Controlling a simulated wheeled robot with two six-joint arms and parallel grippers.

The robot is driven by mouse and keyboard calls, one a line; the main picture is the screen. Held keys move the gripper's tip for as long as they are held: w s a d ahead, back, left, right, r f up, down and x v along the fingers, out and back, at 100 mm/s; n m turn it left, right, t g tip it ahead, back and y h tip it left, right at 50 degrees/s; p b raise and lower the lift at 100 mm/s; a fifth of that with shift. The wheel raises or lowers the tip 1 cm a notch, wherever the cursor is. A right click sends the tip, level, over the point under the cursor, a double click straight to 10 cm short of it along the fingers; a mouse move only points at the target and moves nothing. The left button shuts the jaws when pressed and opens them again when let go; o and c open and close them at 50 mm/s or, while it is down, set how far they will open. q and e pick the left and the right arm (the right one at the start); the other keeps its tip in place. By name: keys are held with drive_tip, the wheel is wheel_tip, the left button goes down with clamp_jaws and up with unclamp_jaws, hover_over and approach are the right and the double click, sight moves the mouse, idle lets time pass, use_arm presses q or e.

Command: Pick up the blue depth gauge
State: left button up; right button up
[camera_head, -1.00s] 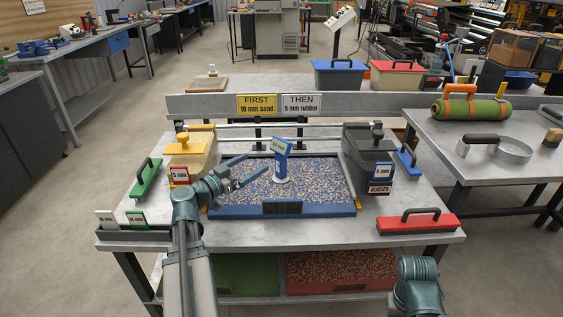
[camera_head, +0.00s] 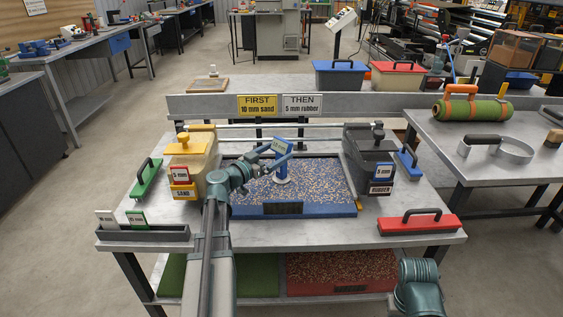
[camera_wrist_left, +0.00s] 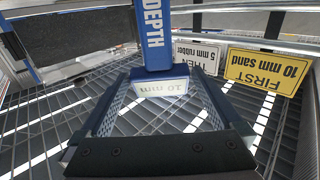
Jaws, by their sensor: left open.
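The blue depth gauge (camera_head: 281,146) stands upright on its white round base in the speckled tray (camera_head: 310,209). My left gripper (camera_head: 279,160) has reached its post, with the open fingers at about mid height. In the left wrist view, the gauge's blue post marked DEPTH (camera_wrist_left: 154,38) and its 10 mm display lie between the open fingertips (camera_wrist_left: 166,76). I cannot tell whether either finger touches it. Only a teal part of my right arm shows at the bottom right, and its gripper is out of sight.
A sand hopper (camera_head: 190,165) and a rubber hopper (camera_head: 371,165) flank the tray. A red handled tool (camera_head: 417,224) lies at the front right and a green one (camera_head: 145,178) at the left. Signs (camera_head: 257,104) stand behind.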

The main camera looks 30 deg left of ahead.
use_arm(q)
drive_tip(key=x, duration=0.3)
drive_tip(key=shift+f, duration=0.1)
drive_tip(key=c, duration=1.4)
drive_tip(key=shift+o, duration=0.2)
